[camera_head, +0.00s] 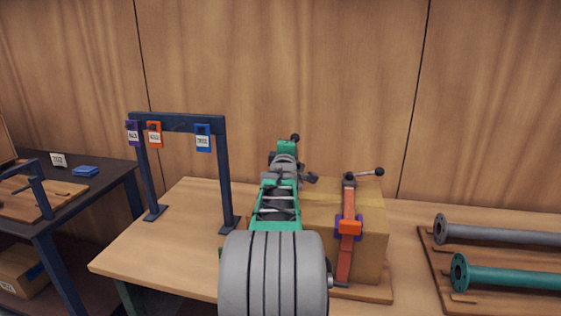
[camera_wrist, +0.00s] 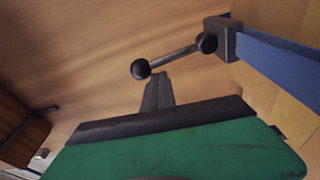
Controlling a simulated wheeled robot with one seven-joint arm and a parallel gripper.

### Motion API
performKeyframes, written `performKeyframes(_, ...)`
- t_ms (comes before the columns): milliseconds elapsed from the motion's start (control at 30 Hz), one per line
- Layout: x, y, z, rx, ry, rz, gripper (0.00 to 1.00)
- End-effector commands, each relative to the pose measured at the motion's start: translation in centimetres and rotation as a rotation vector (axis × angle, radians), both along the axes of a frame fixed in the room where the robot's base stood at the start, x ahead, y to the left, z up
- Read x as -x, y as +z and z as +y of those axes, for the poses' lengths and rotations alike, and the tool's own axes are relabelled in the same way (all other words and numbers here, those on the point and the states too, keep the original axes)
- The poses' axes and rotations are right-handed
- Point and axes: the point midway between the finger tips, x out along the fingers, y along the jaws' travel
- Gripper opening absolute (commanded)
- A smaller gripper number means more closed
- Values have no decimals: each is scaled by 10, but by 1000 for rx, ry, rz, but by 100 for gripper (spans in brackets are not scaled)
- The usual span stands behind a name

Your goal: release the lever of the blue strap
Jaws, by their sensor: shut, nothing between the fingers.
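In the wrist view, the blue strap (camera_wrist: 277,63) runs over the box edge to a dark grey block (camera_wrist: 221,40). A lever (camera_wrist: 176,57) extends from this block and ends in a black ball (camera_wrist: 141,69). My gripper (camera_wrist: 158,78) is shut and empty, with its fingertips close to the lever near the ball. I cannot tell whether they touch it. In the head view, my arm hides most of the blue strap and the fingers are not clear. The cardboard box (camera_head: 372,222) stands on a wooden base, behind and to the right of my arm.
A red-orange strap (camera_head: 345,263) with its own ball-ended lever (camera_head: 365,174) crosses the box at right. A dark blue rack (camera_head: 178,121) with purple, orange and blue tags stands at left. Flanged pipes (camera_head: 510,277) lie on a board at right. Table between rack and box is partly clear.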

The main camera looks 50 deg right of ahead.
Motion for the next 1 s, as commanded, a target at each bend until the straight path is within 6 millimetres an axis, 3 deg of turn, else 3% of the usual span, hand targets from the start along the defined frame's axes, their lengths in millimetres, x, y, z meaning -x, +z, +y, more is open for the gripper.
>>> performKeyframes(400,15,3,-6,-13,-2,-33,0)
performKeyframes(1000,17,3,-4,-11,-3,-33,0)
